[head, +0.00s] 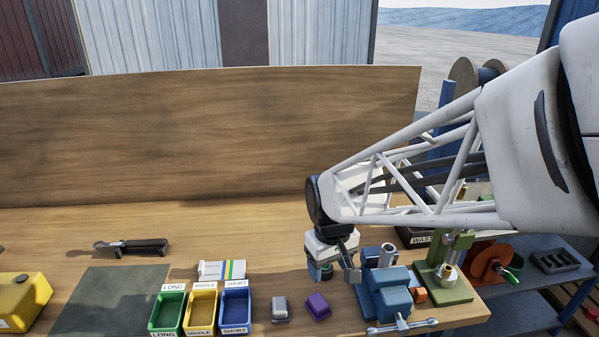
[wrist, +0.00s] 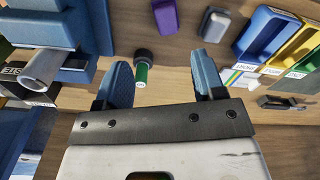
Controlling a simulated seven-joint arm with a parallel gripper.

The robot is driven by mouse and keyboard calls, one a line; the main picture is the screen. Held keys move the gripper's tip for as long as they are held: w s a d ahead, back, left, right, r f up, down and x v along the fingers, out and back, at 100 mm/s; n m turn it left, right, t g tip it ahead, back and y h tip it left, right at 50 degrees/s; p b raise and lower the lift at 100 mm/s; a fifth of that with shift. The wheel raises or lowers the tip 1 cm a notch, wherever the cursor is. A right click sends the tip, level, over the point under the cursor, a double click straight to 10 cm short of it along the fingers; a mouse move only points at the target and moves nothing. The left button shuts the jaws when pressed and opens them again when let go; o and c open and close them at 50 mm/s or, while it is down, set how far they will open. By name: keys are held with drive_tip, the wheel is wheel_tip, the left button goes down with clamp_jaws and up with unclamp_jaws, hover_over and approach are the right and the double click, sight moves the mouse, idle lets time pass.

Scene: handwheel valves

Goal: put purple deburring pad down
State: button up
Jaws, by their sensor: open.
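The purple deburring pad (head: 318,306) lies on the wooden bench, right of a small grey block and left of the blue vise. It also shows at the top of the wrist view (wrist: 165,18), beyond my fingertips. My gripper (head: 334,270) is above the bench, behind the pad in the head view. In the wrist view its two blue fingers (wrist: 166,65) are apart with nothing held between them. The pad is apart from both fingers. A small green item with a black cap (wrist: 141,65) shows between the fingers, below them on the bench.
The blue vise (head: 388,290) stands close right of the pad. A grey block (head: 280,309) is left of it, then blue (head: 235,309), yellow and green bins. A green fixture (head: 445,280) stands further right.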

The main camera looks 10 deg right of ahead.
drive_tip(key=s+d+r+m+t, duration=0.1)
drive_tip(key=s+d+r+m, duration=0.1)
drive_tip(key=s, duration=0.5)
drive_tip(key=s+d+r+m+t, duration=0.1)
drive_tip(key=s+d+r+m, duration=0.1)
drive_tip(key=s+d+r, duration=0.2)
drive_tip(key=s+r, duration=0.3)
drive_tip(key=shift+s+d+r, duration=0.15)
drive_tip(key=shift+d+r, duration=0.1)
drive_tip(key=shift+r, duration=0.05)
idle(0.4)
drive_tip(key=o, duration=0.4)
